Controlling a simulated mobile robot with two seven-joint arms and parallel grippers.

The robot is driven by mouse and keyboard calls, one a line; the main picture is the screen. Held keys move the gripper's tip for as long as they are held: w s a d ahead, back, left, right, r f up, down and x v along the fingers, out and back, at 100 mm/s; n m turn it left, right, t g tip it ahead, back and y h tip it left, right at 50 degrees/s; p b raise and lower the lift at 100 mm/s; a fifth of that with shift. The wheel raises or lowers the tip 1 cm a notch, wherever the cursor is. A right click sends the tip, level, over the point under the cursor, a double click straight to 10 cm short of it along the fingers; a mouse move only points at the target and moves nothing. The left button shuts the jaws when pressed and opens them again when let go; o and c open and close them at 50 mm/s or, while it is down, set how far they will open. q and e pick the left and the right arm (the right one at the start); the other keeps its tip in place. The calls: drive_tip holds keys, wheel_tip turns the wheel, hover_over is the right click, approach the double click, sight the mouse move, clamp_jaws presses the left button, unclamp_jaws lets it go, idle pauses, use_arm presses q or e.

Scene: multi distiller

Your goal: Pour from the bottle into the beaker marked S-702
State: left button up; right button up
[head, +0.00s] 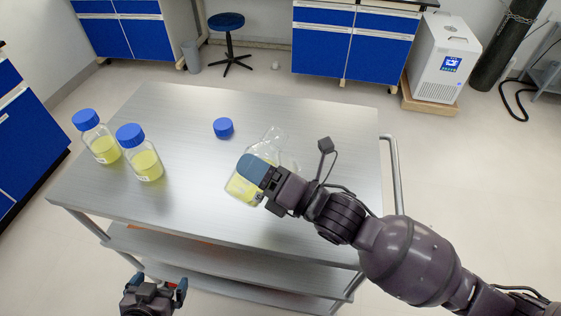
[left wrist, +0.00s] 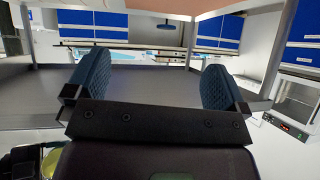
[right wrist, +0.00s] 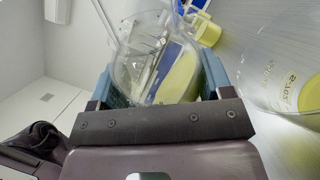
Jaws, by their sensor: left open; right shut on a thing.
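My right gripper (head: 254,172) is shut on the clear bottle (head: 240,188), which holds yellow liquid. The bottle is tilted, its base toward the lower left and its open neck toward the upper right. It also shows between the fingers in the right wrist view (right wrist: 178,80). The beaker marked S-702 (right wrist: 292,92) stands close beside the bottle in the right wrist view, with yellow low down in it; in the head view it is mostly hidden behind my gripper (head: 288,160). I cannot tell whether liquid is flowing. My left gripper (head: 155,286) is open and empty, off the table's front edge.
A loose blue cap (head: 223,128) lies on the steel cart table (head: 180,205). Two blue-capped bottles of yellow liquid (head: 98,140) (head: 141,155) stand at the left. The table's front is clear. A handle rail (head: 393,170) runs along its right side.

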drive_tip(key=shift+r+n, duration=0.45)
drive_tip(key=shift+n, duration=0.15)
drive_tip(key=shift+w+d+r+n+p, duration=0.1)
drive_tip(key=shift+r+n+p, duration=0.25)
drive_tip(key=shift+p, duration=0.15)
drive_tip(key=shift+w+d+r+n+p, duration=0.1)
drive_tip(key=shift+r+n+p, duration=0.25)
drive_tip(key=shift+p, duration=0.15)
drive_tip(key=shift+w+r+n+g+p, duration=0.1)
drive_tip(key=shift+n+g+p, duration=0.3)
drive_tip(key=shift+n, duration=0.7)
drive_tip(key=shift+s+a+f+n, duration=0.1)
drive_tip(key=shift+s+f+n, duration=0.1)
drive_tip(key=shift+f+n, duration=0.5)
drive_tip(key=shift+a+f+n+g, duration=0.1)
drive_tip(key=shift+f+n+g, duration=0.05)
drive_tip(key=shift+n+g, duration=0.25)
drive_tip(key=shift+s+a+n+p, duration=0.2)
drive_tip(key=shift+s+n+p, duration=0.15)
drive_tip(key=shift+n+p, duration=0.7)
drive_tip(key=shift+s+a+n+g+h, duration=0.1)
drive_tip(key=shift+n+g+h, duration=0.2)
drive_tip(key=shift+n, duration=0.45)
drive_tip(key=shift+s+a+f+n, duration=0.1)
drive_tip(key=shift+s+f+n, duration=0.05)
drive_tip(key=shift+f+n, duration=0.8)
drive_tip(key=shift+f, duration=0.15)
